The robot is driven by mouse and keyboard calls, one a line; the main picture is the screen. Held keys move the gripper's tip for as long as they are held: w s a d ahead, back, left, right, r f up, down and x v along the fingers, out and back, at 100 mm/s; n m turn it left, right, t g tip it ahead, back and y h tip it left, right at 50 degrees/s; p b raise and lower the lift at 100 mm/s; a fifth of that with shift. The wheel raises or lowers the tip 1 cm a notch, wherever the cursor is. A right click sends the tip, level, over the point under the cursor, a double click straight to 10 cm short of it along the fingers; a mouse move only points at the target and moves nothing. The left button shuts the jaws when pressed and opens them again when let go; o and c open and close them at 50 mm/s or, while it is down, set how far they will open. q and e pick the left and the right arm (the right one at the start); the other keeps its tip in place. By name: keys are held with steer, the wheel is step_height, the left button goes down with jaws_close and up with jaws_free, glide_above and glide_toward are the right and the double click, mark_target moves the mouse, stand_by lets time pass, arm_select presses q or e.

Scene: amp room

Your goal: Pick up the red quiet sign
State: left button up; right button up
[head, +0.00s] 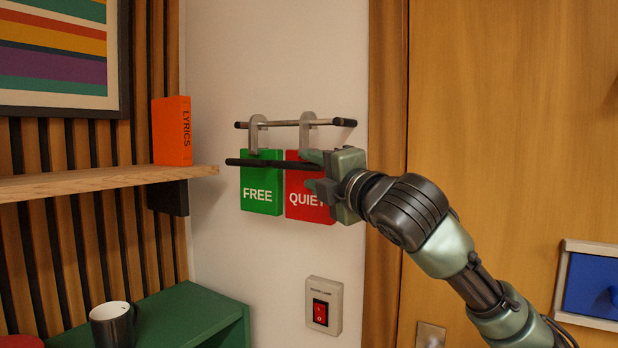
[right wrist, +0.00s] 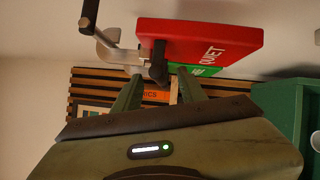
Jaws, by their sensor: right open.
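The red QUIET sign (head: 305,205) hangs by a pale hook from the upper wall rail (head: 285,123), right of the green FREE sign (head: 262,190). My right gripper (head: 310,171) is open in front of the red sign's right part and hides some of it. In the right wrist view the red sign (right wrist: 200,38) lies just beyond my two fingers (right wrist: 157,90), with nothing clearly held between them. I cannot tell whether a finger touches the sign. My left gripper is not in view.
A dark lower bar (head: 258,162) crosses in front of the signs. A wooden shelf (head: 90,182) with an orange LYRICS book (head: 172,131) is at left. Below are a green cabinet (head: 200,312), a dark mug (head: 113,325) and a red wall switch (head: 321,312). A wooden door (head: 520,110) is at right.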

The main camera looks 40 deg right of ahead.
mark_target(308, 167)
steer(key=shift+w+d+r+p, duration=0.15)
steer(key=shift+w+p, duration=0.15)
steer(key=shift+w, duration=0.7)
steer(key=shift+w+a+r+p, duration=0.1)
steer(key=shift+w+p, duration=0.15)
steer(key=shift+w, duration=0.7)
steer(key=shift+s+r, duration=0.1)
jaws_close()
